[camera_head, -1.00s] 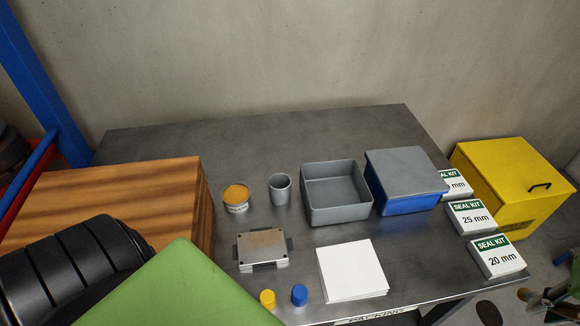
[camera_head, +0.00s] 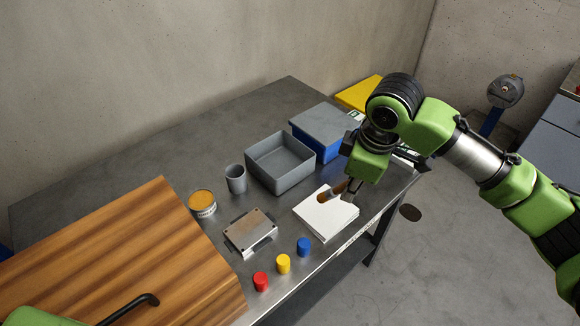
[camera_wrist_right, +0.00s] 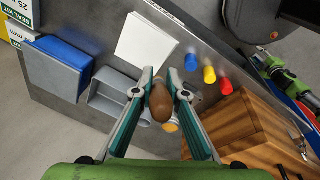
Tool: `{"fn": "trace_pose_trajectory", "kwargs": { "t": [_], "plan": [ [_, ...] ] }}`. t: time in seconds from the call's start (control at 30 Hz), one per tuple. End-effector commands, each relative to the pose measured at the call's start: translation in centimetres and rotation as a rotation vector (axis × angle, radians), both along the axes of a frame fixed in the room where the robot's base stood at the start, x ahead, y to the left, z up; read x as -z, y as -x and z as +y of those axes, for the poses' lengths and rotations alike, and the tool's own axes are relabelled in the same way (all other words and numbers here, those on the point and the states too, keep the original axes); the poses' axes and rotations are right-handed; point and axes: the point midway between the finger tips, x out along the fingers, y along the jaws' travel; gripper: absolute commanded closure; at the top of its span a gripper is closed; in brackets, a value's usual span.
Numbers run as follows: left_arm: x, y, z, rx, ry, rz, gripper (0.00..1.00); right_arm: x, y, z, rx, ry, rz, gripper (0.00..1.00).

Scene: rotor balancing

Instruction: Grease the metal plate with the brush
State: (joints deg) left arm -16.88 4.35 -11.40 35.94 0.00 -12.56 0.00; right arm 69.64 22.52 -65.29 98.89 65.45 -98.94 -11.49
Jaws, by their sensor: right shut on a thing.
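The metal plate (camera_head: 251,230) lies flat on the grey table, left of the white pad (camera_head: 326,213). An open tin with an orange-yellow top (camera_head: 202,203), likely the grease, stands behind and left of the plate. My right gripper (camera_head: 346,193) is shut on the brush (camera_head: 331,191), above the white pad and to the right of the plate. In the right wrist view the brush's rounded brown handle end (camera_wrist_right: 161,103) shows between the fingers (camera_wrist_right: 161,82); its bristles are not clearly visible. My left gripper is out of view.
A grey cup (camera_head: 236,179), an open grey bin (camera_head: 280,162) and a lidded blue box (camera_head: 326,134) stand along the back. Red (camera_head: 261,281), yellow (camera_head: 284,264) and blue (camera_head: 304,246) caps line the front edge. A large wooden box (camera_head: 130,260) fills the left.

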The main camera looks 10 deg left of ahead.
Motion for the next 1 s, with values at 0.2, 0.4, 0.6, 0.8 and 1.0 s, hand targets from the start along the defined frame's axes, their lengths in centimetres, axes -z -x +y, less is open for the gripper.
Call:
{"fn": "trace_pose_trajectory", "kwargs": {
  "t": [0.2, 0.4, 0.6, 0.8, 1.0],
  "plan": [
    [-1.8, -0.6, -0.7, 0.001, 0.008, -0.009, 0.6, -0.4, -1.0, 6.0, -0.47, 0.008, -0.07, 1.0],
    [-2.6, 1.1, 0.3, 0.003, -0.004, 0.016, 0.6, -0.4, -1.4, 10.3, -0.829, -0.006, -0.129, 1.0],
    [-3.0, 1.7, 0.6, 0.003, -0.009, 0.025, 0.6, -0.3, -1.4, 12.7, -1.028, -0.021, -0.163, 1.0],
    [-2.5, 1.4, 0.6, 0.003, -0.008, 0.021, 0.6, 0.3, -1.4, 13.2, -1.079, -0.025, -0.172, 1.0],
    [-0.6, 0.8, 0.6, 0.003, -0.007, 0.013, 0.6, 2.3, -1.3, 13.2, -1.077, -0.024, -0.172, 1.0]
  ]
}}
